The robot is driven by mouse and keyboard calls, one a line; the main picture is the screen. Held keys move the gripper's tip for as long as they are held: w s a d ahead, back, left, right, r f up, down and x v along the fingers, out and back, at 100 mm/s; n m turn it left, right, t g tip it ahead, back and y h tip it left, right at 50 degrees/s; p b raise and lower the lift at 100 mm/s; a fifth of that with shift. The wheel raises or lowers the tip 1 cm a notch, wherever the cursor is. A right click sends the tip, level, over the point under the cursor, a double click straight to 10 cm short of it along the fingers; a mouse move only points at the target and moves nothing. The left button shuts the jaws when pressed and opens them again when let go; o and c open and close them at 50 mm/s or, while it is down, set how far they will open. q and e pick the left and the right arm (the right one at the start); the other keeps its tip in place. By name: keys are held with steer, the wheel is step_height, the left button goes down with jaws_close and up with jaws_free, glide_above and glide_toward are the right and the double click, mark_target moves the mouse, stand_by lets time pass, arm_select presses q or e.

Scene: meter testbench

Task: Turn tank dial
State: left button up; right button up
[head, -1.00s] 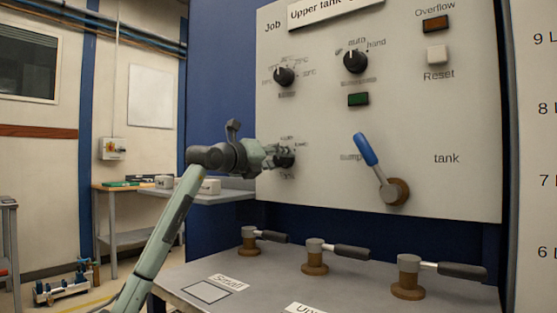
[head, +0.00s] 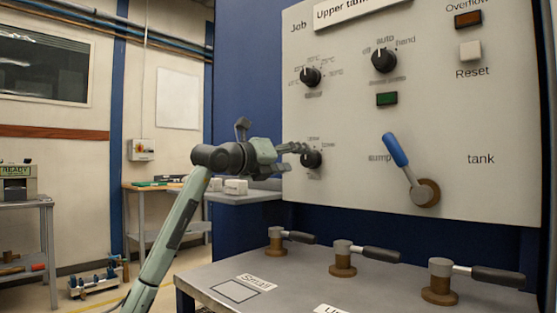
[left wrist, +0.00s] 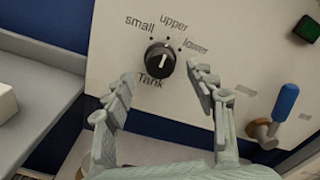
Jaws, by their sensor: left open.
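The tank dial (head: 312,160) is a round black knob at the lower left of the grey panel. In the left wrist view the dial (left wrist: 160,58) has a white line and the labels small, upper and lower above it, with Tank below. I cannot tell for sure which label the line marks. My left gripper (head: 294,148) is just left of the dial in the head view, its fingers toward the panel. In the left wrist view the open left gripper (left wrist: 161,77) has a finger on each side below the dial, with nothing between them. My right gripper is out of view.
A blue-handled lever (head: 397,150) is right of the dial on the panel. Several black-handled valves stand on the grey bench (head: 212,279) below. Two more dials and a green button (head: 387,99) sit higher up. A side table (head: 245,198) is behind my left arm.

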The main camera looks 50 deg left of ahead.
arm_select(q)
steer(key=s, duration=0.6)
steer(key=shift+s+d, duration=0.35)
steer(key=shift+s, duration=0.05)
